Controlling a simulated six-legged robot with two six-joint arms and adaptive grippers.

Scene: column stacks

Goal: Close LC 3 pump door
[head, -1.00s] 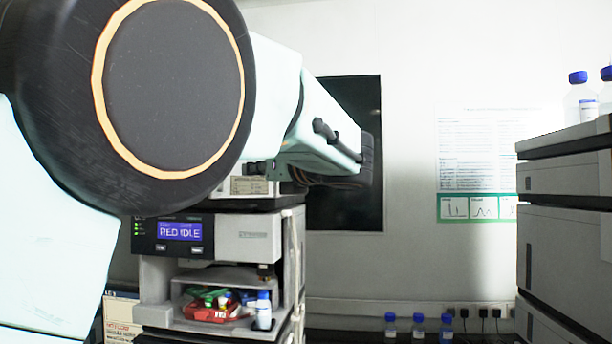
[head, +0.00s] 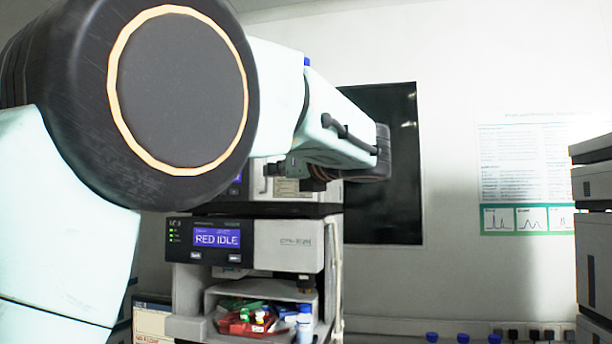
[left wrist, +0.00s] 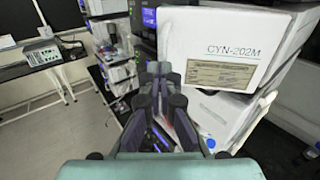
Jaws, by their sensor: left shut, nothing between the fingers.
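My left gripper (left wrist: 160,76) is shut and empty, its dark fingers pointing forward in the left wrist view. In the head view it shows small and dark (head: 274,169), in front of the upper part of the instrument stack. A white module marked CYN-202M (left wrist: 232,32), with a cream sticker, is just right of the fingers in the left wrist view. In the head view my arm hides most of this module (head: 262,187). I cannot tell which panel is the pump door or how far it stands open. My right gripper is not in view.
Below is a module with a blue RED IDLE display (head: 217,238) and an open bay holding coloured items (head: 250,318). A dark panel (head: 400,215) is on the wall behind. Another stack (head: 592,240) stands at the right edge. A bench (left wrist: 40,57) is at left in the wrist view.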

